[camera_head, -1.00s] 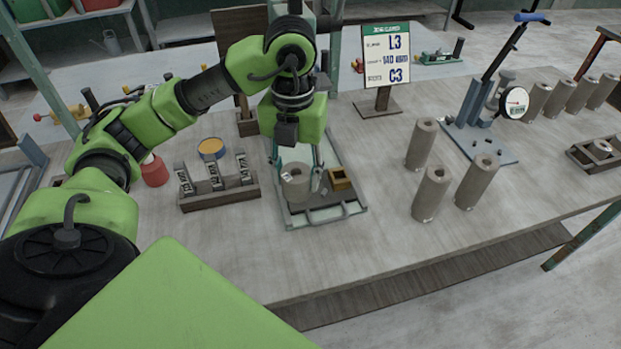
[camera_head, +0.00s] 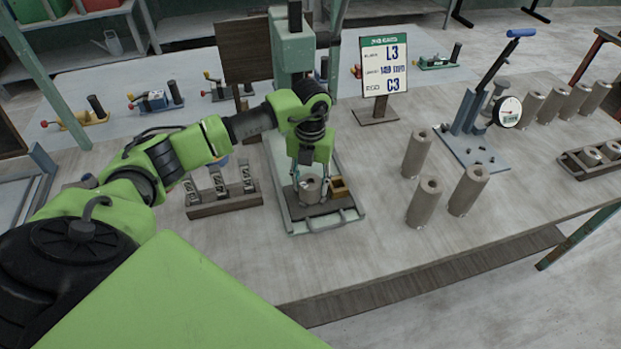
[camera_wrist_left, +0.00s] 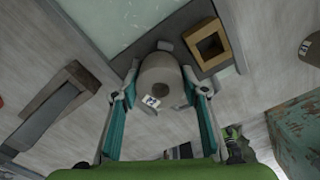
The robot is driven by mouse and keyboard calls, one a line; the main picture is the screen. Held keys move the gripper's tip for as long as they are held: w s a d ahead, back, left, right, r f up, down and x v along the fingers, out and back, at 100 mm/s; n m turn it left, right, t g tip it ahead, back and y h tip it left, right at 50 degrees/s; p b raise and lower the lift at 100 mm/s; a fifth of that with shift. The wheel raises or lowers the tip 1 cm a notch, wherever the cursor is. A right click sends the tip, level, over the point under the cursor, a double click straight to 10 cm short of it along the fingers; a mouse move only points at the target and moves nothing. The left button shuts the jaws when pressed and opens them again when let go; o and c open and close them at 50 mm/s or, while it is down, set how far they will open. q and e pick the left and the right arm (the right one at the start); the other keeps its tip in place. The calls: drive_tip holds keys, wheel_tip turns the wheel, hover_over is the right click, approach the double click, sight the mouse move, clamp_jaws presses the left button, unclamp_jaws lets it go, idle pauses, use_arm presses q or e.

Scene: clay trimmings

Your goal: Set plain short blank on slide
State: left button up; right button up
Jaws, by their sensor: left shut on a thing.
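My left gripper (camera_head: 311,180) is shut on the short grey clay blank (camera_head: 312,190). The blank also shows in the left wrist view (camera_wrist_left: 160,82), between the two teal fingers, with a hole in its top and a small white tag on its side. It is upright over the dark plate of the slide (camera_head: 322,206); whether its base touches the plate I cannot tell. The slide is a pale frame on the bench, and a tan square box (camera_head: 341,187) sits on it to the right of the blank. My right gripper is not in view.
A wooden rack (camera_head: 225,205) with upright pieces stands left of the slide. Several tall clay cylinders (camera_head: 421,200) stand to the right. A sign (camera_head: 384,66) stands behind, and a blue lever press with a gauge (camera_head: 480,120) stands at the right. The front bench is clear.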

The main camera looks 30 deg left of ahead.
use_arm(q)
drive_tip(key=shift+f, duration=0.1)
drive_tip(key=shift+f, duration=0.1)
drive_tip(key=o, duration=1)
drive_tip(key=shift+r, duration=0.25)
drive_tip(key=shift+r+b, duration=0.4)
wheel_tip(320, 180, up, 11)
drive_tip(key=b, duration=0.3)
